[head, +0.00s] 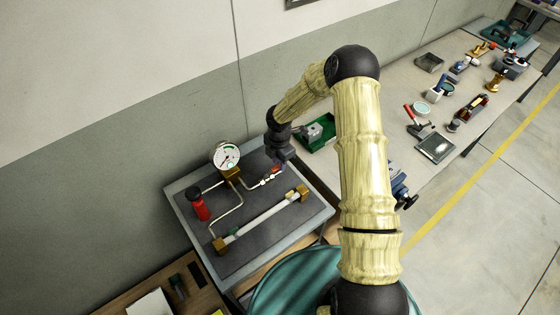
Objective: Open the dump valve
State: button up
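A small valve (266,182) with a red handle (277,169) sits at the end of a thin pipe on the dark top of the rig bench (205,262). Nothing marks it by name, and its handle position is too small to tell. My gripper (284,157) points down right by the red handle, at the bench's back right. I cannot tell whether it touches the handle, and its fingers are too small and dark to show their opening. A round white gauge (227,155) stands on a brass block (232,174), from which thin pipes run.
A red cylinder (198,206) stands at the bench's left. A clear tube (264,216) between brass end blocks crosses the front. A green tray (319,146) lies just right of my gripper. A long table (385,140) with several tools stretches right; a wall closes the back.

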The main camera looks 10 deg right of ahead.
jog(key=shift+o, duration=1.1)
notch_tip(320, 180, up, 17)
jog(key=b, duration=0.3)
jog(key=shift+s+r+b, duration=0.15)
jog(key=shift+b, duration=0.15)
jog(key=s+d+r+m+t, duration=0.1)
jog(key=s+d+m, duration=0.3)
jog(key=s+m, duration=0.6)
jog(key=s+d+r+m+t, duration=0.1)
jog(key=s+d+r+m, duration=0.1)
jog(key=s+m, duration=0.9)
jog(key=d+m, duration=0.1)
jog(key=m, duration=0.2)
jog(key=shift+s+d+r+t, duration=0.25)
jog(key=shift+s+d+t, duration=0.05)
jog(key=shift+d, duration=0.1)
